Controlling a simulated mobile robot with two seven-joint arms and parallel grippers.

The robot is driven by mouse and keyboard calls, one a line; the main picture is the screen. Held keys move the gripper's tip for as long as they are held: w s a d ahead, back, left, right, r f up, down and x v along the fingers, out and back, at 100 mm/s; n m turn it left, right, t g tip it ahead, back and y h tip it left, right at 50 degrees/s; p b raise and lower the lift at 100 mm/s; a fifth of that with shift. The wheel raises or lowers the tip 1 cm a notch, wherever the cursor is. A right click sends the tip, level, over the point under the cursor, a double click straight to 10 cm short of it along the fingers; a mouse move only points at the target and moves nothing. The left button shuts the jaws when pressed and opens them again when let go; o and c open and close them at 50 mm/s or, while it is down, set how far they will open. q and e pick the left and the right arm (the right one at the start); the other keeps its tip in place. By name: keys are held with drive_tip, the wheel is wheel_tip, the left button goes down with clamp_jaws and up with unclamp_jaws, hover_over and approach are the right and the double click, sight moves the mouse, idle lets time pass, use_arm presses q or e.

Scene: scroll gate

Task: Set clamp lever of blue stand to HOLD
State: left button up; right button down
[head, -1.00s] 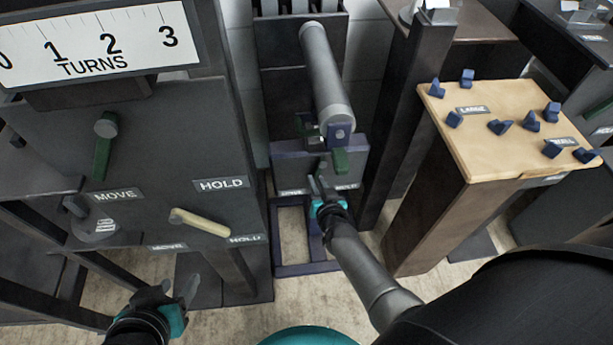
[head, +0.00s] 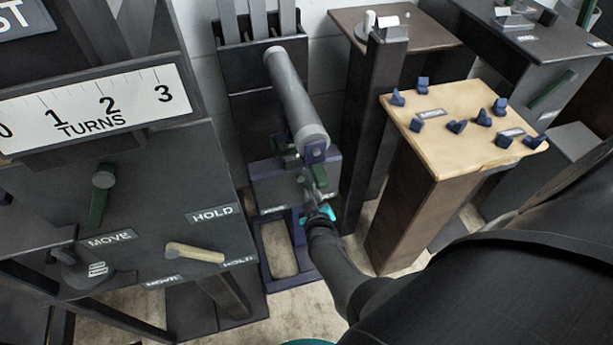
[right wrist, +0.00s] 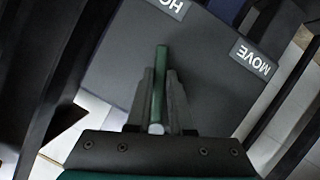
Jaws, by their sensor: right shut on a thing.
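The blue stand (head: 262,250) stands at centre in the head view and carries a grey roll (head: 297,95). Its green clamp lever (head: 319,178) is on the grey panel below the roll's near end. My right gripper (head: 317,207) is shut on the lever and hides part of the panel's right label. In the right wrist view the lever (right wrist: 159,85) lies between both fingers, its pale end towards me. A partly cut-off HOLD label (right wrist: 172,6) and a MOVE label (right wrist: 252,60) show on the panel there. My left gripper is out of view.
A large grey panel (head: 140,220) at left has its own green lever (head: 102,195), cream lever (head: 195,252) and turns scale (head: 100,108). A wooden-topped pedestal (head: 440,150) with several blue pieces stands at right. A dark post (head: 375,120) rises close right of the stand.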

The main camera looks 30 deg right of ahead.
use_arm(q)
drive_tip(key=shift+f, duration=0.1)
use_arm(e)
drive_tip(key=shift+s+d+r+n+h, duration=0.2)
drive_tip(key=shift+d+n+h, duration=0.2)
drive_tip(key=shift+n, duration=0.3)
drive_tip(key=c, duration=0.8)
unclamp_jaws()
drive_tip(key=shift+r, duration=0.1)
